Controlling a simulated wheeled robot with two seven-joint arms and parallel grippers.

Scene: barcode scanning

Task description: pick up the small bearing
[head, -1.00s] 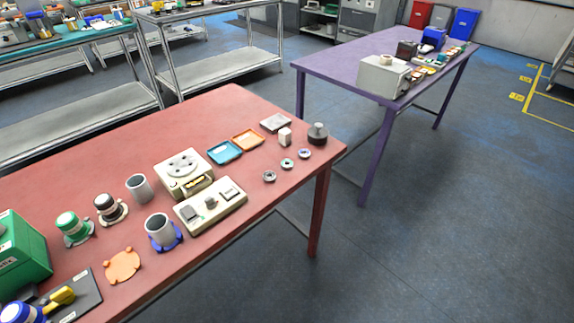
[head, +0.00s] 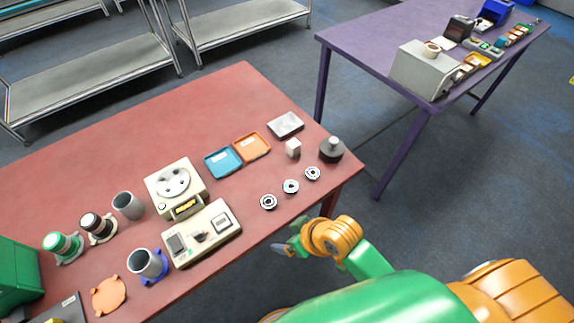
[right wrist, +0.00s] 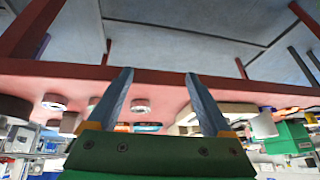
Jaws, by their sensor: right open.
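Three ring-shaped bearings lie in a slanted row near the front edge of the red table: a left one (head: 269,202), a middle one (head: 291,186) and a right one (head: 312,174). Their sizes look close; the right one seems slightly smallest, but I cannot be sure. In the right wrist view, rings also show at the left (right wrist: 53,102) and between the fingers (right wrist: 141,104). My right gripper (head: 282,248) is open and empty, off the table's front edge, apart from the bearings. It also shows in the right wrist view (right wrist: 159,78). My left gripper is not in view.
Behind the bearings are a white block (head: 293,148), a dark round weight (head: 331,150), and blue (head: 223,162) and orange (head: 252,147) trays. A beige device (head: 202,233) stands left of them. A purple table (head: 372,45) stands beyond. The red table's back is clear.

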